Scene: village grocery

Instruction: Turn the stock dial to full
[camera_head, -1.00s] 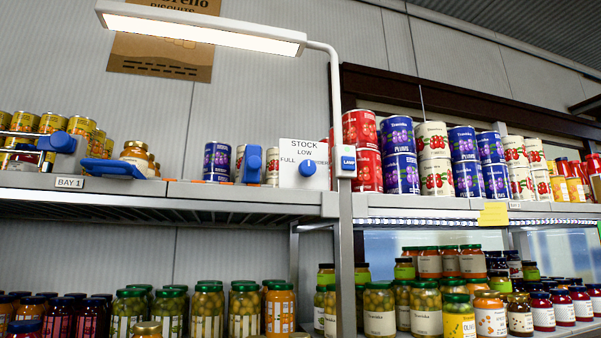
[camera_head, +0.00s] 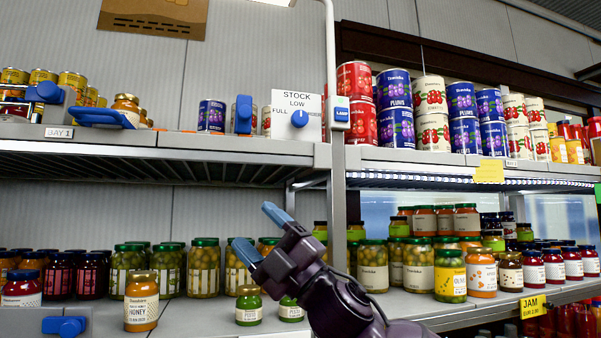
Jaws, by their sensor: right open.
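The stock dial (camera_head: 299,118) is a round blue knob on a white panel (camera_head: 313,103) at the front edge of the upper shelf. The panel reads STOCK, with LOW above the knob, FULL to its left and a partly hidden word to its right. The knob's small pointer mark appears to point up toward LOW. My right gripper (camera_head: 262,235) is below the upper shelf, in front of the lower-shelf jars. Its two blue-tipped fingers are apart with nothing between them, and it is well below the dial, not touching it. My left gripper is not in view.
A blue lever (camera_head: 243,115) stands left of the panel. The upper shelf edge (camera_head: 230,148) lies between gripper and dial height. Jars, including a honey jar (camera_head: 141,302), crowd the lower shelf.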

